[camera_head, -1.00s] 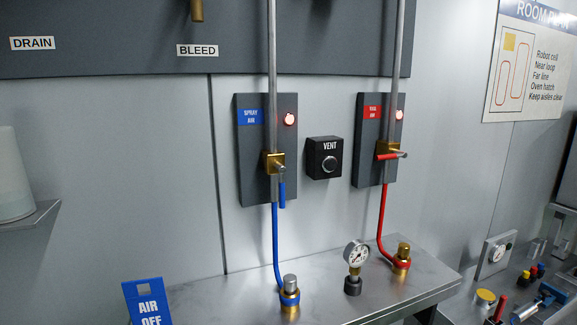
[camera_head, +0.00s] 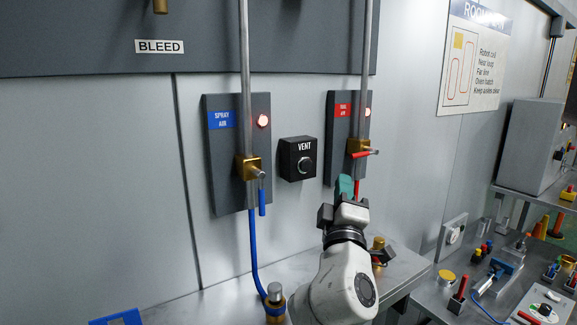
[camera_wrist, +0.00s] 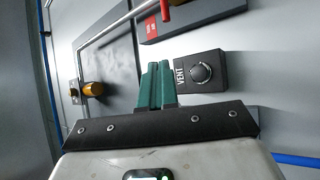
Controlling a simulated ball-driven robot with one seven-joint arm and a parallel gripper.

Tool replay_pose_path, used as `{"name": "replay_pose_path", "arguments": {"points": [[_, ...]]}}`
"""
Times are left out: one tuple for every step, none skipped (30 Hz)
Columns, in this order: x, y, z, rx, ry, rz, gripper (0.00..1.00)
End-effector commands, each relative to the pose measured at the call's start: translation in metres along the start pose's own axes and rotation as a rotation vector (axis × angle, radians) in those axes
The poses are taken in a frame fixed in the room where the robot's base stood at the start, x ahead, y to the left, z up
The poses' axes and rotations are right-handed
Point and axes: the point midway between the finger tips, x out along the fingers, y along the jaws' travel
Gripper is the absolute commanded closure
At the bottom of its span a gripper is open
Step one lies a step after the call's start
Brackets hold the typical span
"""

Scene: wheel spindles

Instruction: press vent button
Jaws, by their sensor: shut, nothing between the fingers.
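The vent button is a round dark knob with a pale rim on a black box labelled VENT (camera_head: 297,158), fixed to the wall between the blue-labelled and red-labelled valve panels. My gripper (camera_head: 344,187) is shut and empty, with green fingers. In the head view it is right of and a little below the vent box, in front of the red panel's lower part. In the wrist view the vent button (camera_wrist: 201,74) lies just right of the shut fingers (camera_wrist: 156,88), with no visible contact.
The spray air panel (camera_head: 237,150) with a blue-handled valve is left of the vent box. The red panel (camera_head: 338,125) with a red lever (camera_head: 362,154) is close by on the right. A metal bench (camera_head: 215,300) lies below, and a cluttered bench (camera_head: 470,285) stands at right.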

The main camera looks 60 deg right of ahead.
Motion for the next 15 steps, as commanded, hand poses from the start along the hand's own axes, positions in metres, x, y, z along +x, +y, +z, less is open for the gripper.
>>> {"name": "replay_pose_path", "arguments": {"points": [[0.0003, 0.0005, 0.0002, -0.002, 0.000, 0.002, 1.00], [0.0002, 0.0005, 0.0001, -0.002, 0.000, 0.002, 1.00], [0.0002, 0.0003, 0.0001, -0.002, 0.000, 0.002, 1.00], [0.0001, 0.0002, 0.0001, -0.002, 0.000, 0.001, 1.00], [0.0001, 0.0002, 0.0000, -0.001, 0.000, 0.001, 1.00], [0.0001, 0.0001, 0.0000, -0.001, 0.000, 0.001, 1.00], [0.0001, 0.0000, 0.0000, -0.001, 0.000, 0.001, 1.00], [0.0001, 0.0000, 0.0000, -0.001, 0.000, 0.000, 1.00], [0.0003, -0.0003, -0.0002, 0.000, 0.000, 0.000, 1.00], [0.0006, -0.0006, -0.0005, 0.000, 0.000, 0.000, 1.00], [0.0012, -0.0011, -0.0009, 0.000, 0.000, 0.000, 1.00], [0.0023, -0.0021, -0.0017, 0.000, 0.000, 0.000, 1.00], [0.0035, -0.0032, -0.0025, 0.000, 0.000, -0.001, 1.00], [0.0050, -0.0045, -0.0036, 0.000, 0.000, -0.001, 1.00], [0.0075, -0.0062, -0.0053, 0.001, 0.000, 0.000, 1.00]]}}
